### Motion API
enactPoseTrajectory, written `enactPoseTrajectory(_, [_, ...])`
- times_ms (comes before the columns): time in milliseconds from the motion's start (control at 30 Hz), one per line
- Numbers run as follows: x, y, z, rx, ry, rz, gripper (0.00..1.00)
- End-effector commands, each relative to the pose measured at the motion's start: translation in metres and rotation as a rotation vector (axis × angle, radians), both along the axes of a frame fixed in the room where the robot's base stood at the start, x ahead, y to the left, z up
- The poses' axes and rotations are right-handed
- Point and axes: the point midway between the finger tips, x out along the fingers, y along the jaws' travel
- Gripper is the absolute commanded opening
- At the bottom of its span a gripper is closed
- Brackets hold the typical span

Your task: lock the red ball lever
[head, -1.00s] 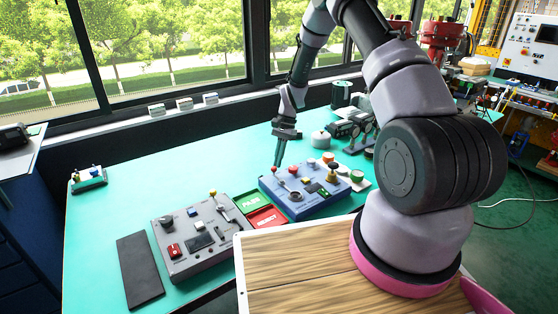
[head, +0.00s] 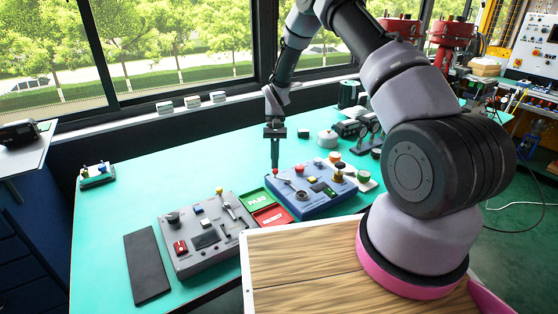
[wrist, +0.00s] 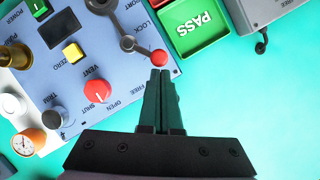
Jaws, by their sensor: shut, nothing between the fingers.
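In the wrist view, the red ball (wrist: 159,58) sits on a dark lever arm (wrist: 143,50) that runs to a round pivot, between the LOCK and FREE labels. My gripper (wrist: 160,72) is shut and empty; its fingertips are right beside the ball on the FREE side. I cannot tell whether they touch it. In the head view my gripper (head: 275,164) points down over the ball and partly hides it.
A red VENT knob (wrist: 96,92) and a yellow ZERO button (wrist: 72,52) are on the same panel. The green PASS tray (wrist: 197,25) lies close beside the box. A grey box (head: 207,237) with a yellow ball lever stands to the left.

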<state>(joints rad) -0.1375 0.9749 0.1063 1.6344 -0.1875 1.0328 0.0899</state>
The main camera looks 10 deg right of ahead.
Motion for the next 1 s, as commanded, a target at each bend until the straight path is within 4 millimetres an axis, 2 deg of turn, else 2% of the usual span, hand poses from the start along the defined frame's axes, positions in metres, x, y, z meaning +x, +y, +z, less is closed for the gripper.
enactPoseTrajectory(500, [-0.021, 0.021, 0.0, -0.001, 0.001, 0.429, 0.0])
enactPoseTrajectory(1000, [-0.029, 0.025, 0.0, 0.001, 0.0, 0.576, 0.0])
